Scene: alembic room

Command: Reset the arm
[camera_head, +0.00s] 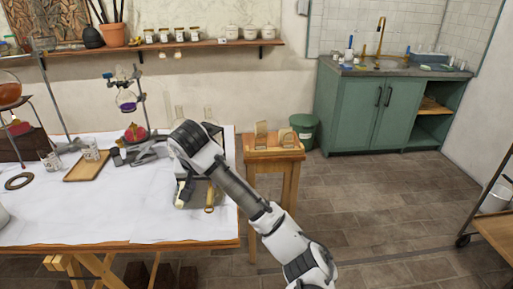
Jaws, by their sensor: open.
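My arm reaches up from the bottom right and bends over the right end of the white-covered table (120,222). My gripper (118,157) is at the far end of the arm, pointing left over the table. It is small in the picture; its jaws are open and no object shows between them. A wooden tray (86,166) lies just left of the gripper, apart from it. A stand with a purple flask (127,100) and a red base rises behind the gripper. Part of the table is hidden behind my arm.
A small wooden side table (273,154) stands close right of the table, with wooden holders on top. A green bin (304,130) and green sink cabinet (372,104) are behind. A cart (497,215) is at the right edge. The floor (400,215) between is clear.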

